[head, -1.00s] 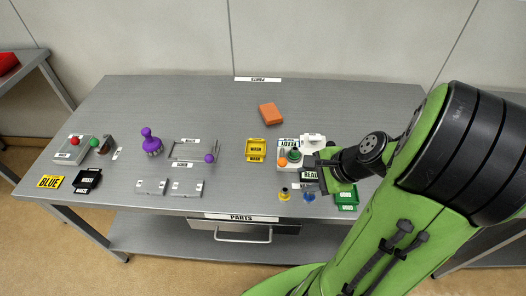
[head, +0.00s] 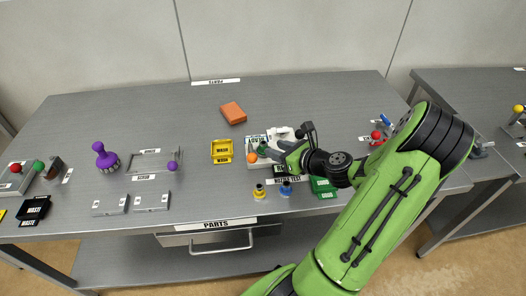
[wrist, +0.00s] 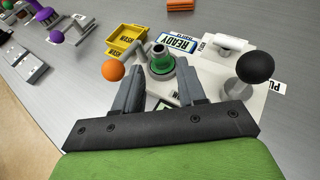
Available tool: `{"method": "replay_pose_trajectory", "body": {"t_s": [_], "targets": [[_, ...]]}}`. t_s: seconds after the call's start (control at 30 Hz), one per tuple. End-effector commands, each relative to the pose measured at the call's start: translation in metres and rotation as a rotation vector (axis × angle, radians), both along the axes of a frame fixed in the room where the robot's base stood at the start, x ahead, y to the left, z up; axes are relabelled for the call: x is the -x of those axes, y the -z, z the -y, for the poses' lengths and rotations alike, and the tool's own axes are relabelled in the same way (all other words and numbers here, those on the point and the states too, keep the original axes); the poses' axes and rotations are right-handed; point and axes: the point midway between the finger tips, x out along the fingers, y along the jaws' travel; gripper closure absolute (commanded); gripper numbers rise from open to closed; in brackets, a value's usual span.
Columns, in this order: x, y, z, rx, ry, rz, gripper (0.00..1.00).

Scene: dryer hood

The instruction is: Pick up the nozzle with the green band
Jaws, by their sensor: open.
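The nozzle with the green band (wrist: 160,61) stands upright on a pale fixture (wrist: 232,62) in the wrist view. It has a dark open top and a wide green lower part. It shows small in the head view (head: 262,148), left of my gripper (head: 281,153). In the wrist view my gripper (wrist: 159,76) is open, with one finger on each side of the nozzle's lower part in the picture. Nothing is held. I cannot tell whether the fingers touch it or how high they are.
An orange ball (wrist: 113,70) on a lever is close to the left finger. A black ball knob (wrist: 255,67) stands at the right. A yellow tray (head: 222,152) lies left of the fixture. Yellow (head: 259,191) and blue (head: 286,188) banded pieces stand at the front edge.

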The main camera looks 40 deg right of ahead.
Motion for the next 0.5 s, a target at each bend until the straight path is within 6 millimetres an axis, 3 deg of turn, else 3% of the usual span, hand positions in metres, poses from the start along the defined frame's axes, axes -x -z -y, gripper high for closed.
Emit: {"method": "replay_pose_trajectory", "body": {"t_s": [0.23, 0.5], "targets": [[-0.040, 0.020, -0.002, 0.001, -0.005, 0.000, 0.60], [-0.045, 0.019, -0.001, 0.001, -0.001, -0.001, 0.61]]}}
